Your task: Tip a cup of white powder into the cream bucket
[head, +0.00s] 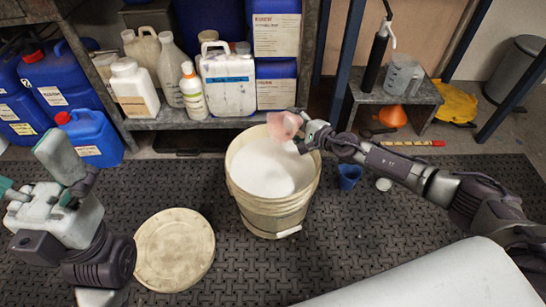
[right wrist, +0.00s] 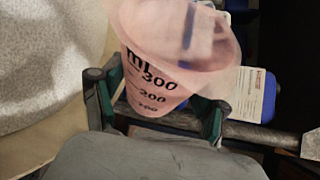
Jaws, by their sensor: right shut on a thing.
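The cream bucket (head: 270,213) stands upright on the dark floor mat, with white material inside. My right gripper (head: 303,137) is above its right rim, shut on a pink translucent cup (head: 284,125). The cup is tilted over the far right part of the bucket's opening. In the right wrist view the cup (right wrist: 158,78) shows black ml marks between the fingers; I cannot tell how much powder is in it. The white bucket contents (right wrist: 45,55) show at the left there. My left gripper (head: 14,190) is at the left edge, away from the bucket, its fingers unclear.
A round cream lid (head: 175,250) lies left of the bucket. A small blue cup (head: 349,176) is to its right. Behind it a shelf (head: 185,121) holds several white bottles and jugs. Blue canisters (head: 92,139) stand at the left. An orange funnel (head: 392,117) is at the right.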

